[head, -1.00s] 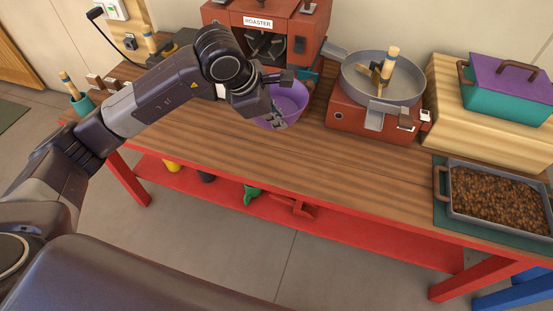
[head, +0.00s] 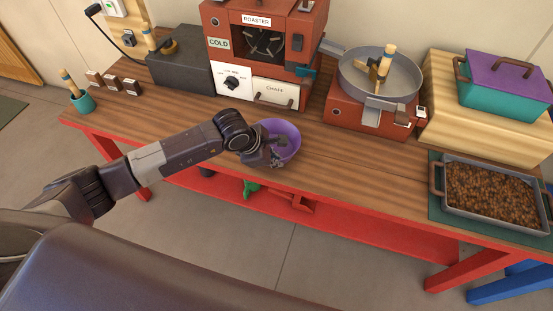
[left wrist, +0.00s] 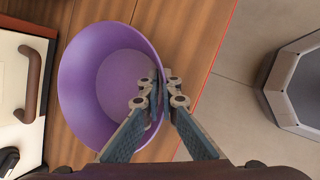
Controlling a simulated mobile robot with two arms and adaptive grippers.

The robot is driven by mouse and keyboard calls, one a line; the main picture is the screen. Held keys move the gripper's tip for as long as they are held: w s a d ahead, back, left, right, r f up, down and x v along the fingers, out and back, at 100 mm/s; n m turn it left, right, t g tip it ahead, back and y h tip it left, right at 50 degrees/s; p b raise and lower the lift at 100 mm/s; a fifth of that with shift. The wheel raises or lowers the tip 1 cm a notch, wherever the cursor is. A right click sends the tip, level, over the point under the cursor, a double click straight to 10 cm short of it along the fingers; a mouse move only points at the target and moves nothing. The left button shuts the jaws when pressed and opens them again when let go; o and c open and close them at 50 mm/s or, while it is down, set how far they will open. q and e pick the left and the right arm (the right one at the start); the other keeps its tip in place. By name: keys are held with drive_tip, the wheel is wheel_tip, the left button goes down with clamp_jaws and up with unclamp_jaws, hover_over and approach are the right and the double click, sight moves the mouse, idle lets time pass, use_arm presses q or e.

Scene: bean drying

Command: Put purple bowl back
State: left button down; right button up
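The purple bowl (head: 284,133) is near the front edge of the wooden table, in front of the roaster. In the left wrist view the bowl (left wrist: 88,80) looks empty. My left gripper (head: 277,157) is shut on its rim; in the left wrist view the fingers (left wrist: 160,88) pinch the wall, one inside and one outside. I cannot tell whether the bowl touches the table or hangs just above it. My right gripper is not in view.
The red roaster (head: 222,15) with its chaff drawer (head: 277,92) stands behind the bowl. A round cooling pan (head: 352,72) is right of it. A tray of beans (head: 444,205) lies on a green mat at right. The table between bowl and tray is clear.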

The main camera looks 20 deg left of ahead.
use_arm(q)
drive_tip(key=c, duration=2.2)
unclamp_jaws()
drive_tip(key=shift+o, duration=0.2)
drive_tip(key=b+v, duration=0.1)
drive_tip(key=v, duration=1.1)
